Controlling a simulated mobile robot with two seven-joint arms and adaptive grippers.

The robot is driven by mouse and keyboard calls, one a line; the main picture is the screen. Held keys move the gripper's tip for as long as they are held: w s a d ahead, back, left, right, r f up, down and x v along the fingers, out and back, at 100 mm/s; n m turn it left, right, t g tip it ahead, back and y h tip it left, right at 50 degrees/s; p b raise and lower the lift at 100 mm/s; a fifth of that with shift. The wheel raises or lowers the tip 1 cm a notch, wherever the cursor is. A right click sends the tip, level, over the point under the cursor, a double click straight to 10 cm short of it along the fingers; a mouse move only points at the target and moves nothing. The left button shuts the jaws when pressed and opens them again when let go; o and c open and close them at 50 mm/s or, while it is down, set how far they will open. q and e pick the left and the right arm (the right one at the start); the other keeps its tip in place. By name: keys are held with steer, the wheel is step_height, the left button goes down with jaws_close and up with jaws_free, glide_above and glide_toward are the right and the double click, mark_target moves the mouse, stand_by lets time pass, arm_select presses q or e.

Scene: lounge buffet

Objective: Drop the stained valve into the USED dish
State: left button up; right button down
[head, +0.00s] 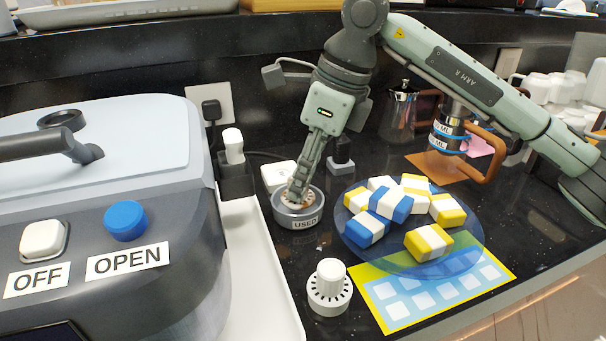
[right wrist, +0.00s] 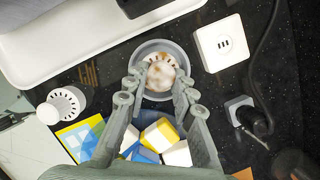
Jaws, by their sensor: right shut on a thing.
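The USED dish (head: 300,217) is a small round grey dish with a label on its front, standing on the dark counter; its rim also shows in the right wrist view (right wrist: 138,91). My right gripper (head: 297,192) points down into the dish. In the right wrist view my right gripper (right wrist: 158,84) is shut on the stained valve (right wrist: 160,74), a white slotted piece with brown stains. The valve is over or within the dish's opening; whether it touches the bottom I cannot tell. A clean white valve (head: 329,287) stands upright in front of the dish. My left gripper is out of view.
A blue glass plate (head: 358,238) of wrapped blocks stands right of the dish, partly over a yellow-blue card (head: 398,314). A white tray (head: 262,290) and a grey machine (head: 120,215) stand left. A white socket box (head: 275,175) is just behind the dish.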

steer(key=shift+f+b, duration=0.6)
steer(key=shift+f, duration=0.05)
steer(key=c, duration=1.2)
jaws_free()
steer(key=shift+r, duration=0.1)
steer(key=v, duration=1.2)
